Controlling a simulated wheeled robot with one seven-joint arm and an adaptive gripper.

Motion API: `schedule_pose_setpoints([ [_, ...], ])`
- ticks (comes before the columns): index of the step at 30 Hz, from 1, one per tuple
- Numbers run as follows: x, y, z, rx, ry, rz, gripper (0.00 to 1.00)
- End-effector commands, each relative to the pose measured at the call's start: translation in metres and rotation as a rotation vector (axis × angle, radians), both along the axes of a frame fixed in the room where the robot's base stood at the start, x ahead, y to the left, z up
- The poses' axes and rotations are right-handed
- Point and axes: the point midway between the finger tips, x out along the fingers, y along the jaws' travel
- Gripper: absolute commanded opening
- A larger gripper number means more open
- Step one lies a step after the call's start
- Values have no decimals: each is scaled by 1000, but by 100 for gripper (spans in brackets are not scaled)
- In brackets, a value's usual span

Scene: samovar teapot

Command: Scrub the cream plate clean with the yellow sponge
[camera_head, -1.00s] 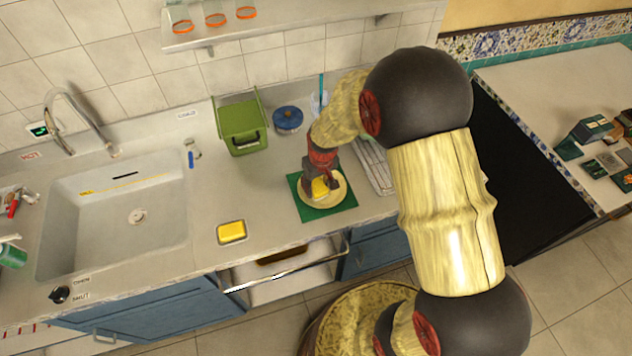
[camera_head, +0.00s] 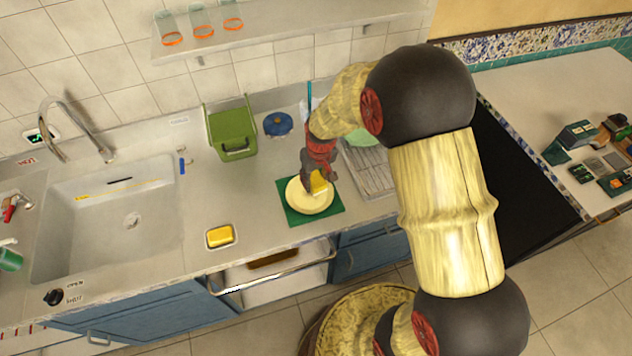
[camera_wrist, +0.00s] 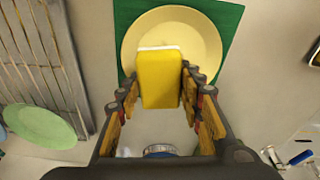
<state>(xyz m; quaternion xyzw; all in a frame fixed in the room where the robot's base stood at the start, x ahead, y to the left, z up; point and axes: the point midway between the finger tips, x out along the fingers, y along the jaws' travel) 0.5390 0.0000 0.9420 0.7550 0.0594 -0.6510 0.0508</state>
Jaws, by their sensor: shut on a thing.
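The cream plate (camera_head: 306,203) lies on a green mat (camera_head: 297,219) on the counter. In the wrist view, the plate (camera_wrist: 205,42) shows no clear stains, but the sponge covers part of it. My gripper (camera_head: 318,185) is shut on the yellow sponge (camera_head: 318,182), over the plate's back right part. In the wrist view, the fingers of my gripper (camera_wrist: 160,85) hold the sponge (camera_wrist: 158,80) from both sides, and its white end is toward the plate. I cannot tell whether the sponge touches the plate.
A small tray with a yellow block (camera_head: 220,236) stands left of the mat. A green bin (camera_head: 232,130) and a blue pot (camera_head: 278,123) stand behind. A dish rack (camera_head: 368,168) is close on the right, with a green plate (camera_wrist: 38,126) there. The sink (camera_head: 110,225) is at left.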

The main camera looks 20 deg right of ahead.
Motion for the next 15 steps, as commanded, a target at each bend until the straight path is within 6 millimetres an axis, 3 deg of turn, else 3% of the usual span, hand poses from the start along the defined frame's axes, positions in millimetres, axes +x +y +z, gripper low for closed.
schedule_pose_setpoints([
  [9,8,1,30,0,-2,1,5],
  [15,9,2,33,0,-1,1,5],
])
